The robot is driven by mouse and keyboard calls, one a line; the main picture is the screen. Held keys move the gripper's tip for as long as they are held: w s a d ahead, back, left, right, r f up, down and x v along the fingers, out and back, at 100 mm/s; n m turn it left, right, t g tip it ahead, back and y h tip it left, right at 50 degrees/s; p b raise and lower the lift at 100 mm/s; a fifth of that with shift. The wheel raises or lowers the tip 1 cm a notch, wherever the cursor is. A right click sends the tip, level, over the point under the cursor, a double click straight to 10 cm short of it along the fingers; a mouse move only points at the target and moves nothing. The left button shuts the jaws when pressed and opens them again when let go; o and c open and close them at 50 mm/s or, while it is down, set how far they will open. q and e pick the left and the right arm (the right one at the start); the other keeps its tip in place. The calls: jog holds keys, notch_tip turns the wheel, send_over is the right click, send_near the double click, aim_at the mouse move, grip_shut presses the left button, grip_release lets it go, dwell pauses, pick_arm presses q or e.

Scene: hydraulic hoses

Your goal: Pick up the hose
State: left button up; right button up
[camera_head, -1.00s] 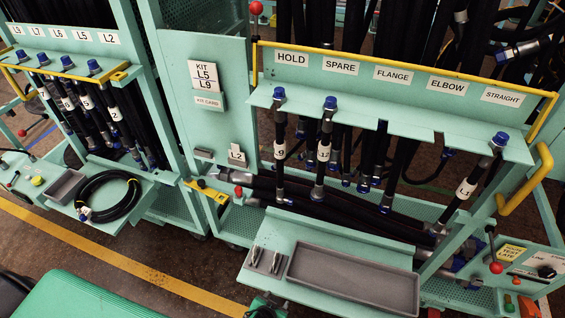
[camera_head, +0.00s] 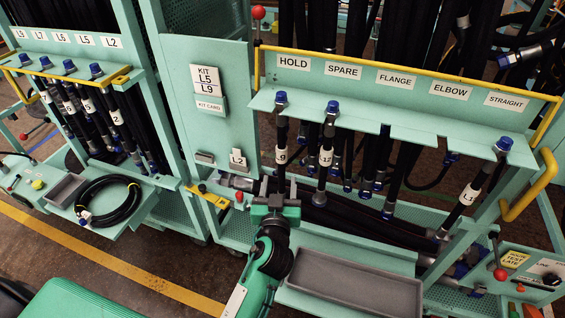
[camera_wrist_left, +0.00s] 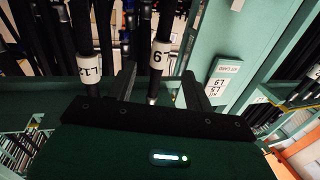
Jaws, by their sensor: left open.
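A black hose labelled 9 (camera_head: 282,156) hangs upright from a blue-capped fitting in the HOLD slot of the rack (camera_head: 400,125). My left gripper (camera_head: 276,190) is open at this hose's lower part, just under its label. In the left wrist view, which is upside down, the hose (camera_wrist_left: 161,58) runs between the two open fingers (camera_wrist_left: 160,85); whether it touches either cannot be told. The hose labelled L12 (camera_head: 325,157) hangs just right of it in the SPARE slot and shows outside the fingers in the left wrist view (camera_wrist_left: 88,62). The hose's lower end is hidden by my gripper.
A yellow rail (camera_head: 400,67) runs above the slots. A hose labelled L1 (camera_head: 468,195) hangs in the STRAIGHT slot. A grey tray (camera_head: 355,283) lies below. A coiled hose (camera_head: 110,202) rests on the left cart. The kit panel (camera_head: 203,125) stands close on the left.

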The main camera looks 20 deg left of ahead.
aim_at(281, 159)
pick_arm(q)
jog(key=p+x, duration=0.1)
jog(key=x, duration=0.4)
jog(key=shift+w, duration=0.25)
jog(key=p+x, duration=0.3)
jog(key=x, duration=0.1)
jog(key=shift+w+a+r, duration=0.2)
jog(key=shift+a, duration=0.05)
jog(key=shift+w+f, duration=0.15)
jog(key=shift+w, duration=0.2)
grip_shut()
